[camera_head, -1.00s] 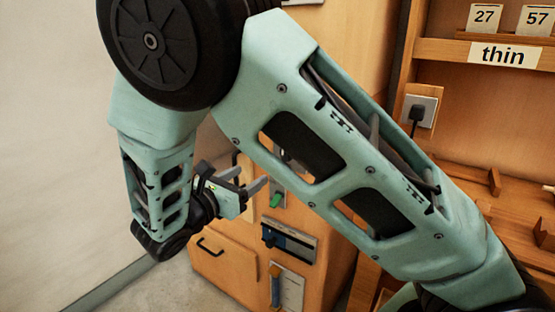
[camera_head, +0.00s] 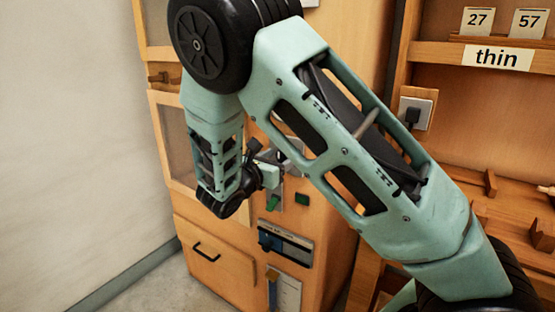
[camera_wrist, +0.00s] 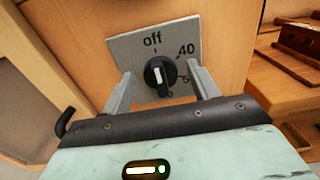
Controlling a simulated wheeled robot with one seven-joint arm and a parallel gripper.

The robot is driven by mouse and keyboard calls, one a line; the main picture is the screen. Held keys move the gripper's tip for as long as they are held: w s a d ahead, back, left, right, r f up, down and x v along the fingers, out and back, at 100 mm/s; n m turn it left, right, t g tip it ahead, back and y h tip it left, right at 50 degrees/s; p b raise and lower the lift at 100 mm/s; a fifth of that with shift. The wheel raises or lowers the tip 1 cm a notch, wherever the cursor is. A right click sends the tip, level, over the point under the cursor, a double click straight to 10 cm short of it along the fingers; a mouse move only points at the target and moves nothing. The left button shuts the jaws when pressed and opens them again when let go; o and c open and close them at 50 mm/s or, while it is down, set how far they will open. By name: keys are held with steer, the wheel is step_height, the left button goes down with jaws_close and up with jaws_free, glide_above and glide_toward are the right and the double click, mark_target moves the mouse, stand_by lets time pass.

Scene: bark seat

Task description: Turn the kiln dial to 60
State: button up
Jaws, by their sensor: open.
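The kiln dial (camera_wrist: 160,76) is a round black knob with a white mark, on a grey plate (camera_wrist: 125,48) on a wooden front. The plate reads "off" at the top and "40" at the upper right; a further number at the lower right is partly hidden by a finger. The white mark appears to point towards "off". My gripper (camera_wrist: 160,70) is open, with one finger on each side of the knob and visible gaps between. In the head view my gripper (camera_head: 286,163) is at the cabinet front, and my arm hides the dial.
Below are a green switch (camera_head: 273,203), a green button (camera_head: 302,199), a blue slider (camera_head: 270,241) and another slider panel (camera_head: 287,292). A drawer (camera_head: 215,265) with a black handle is at lower left.

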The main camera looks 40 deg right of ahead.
steer(key=c, duration=1)
steer(key=shift+o, duration=0.2)
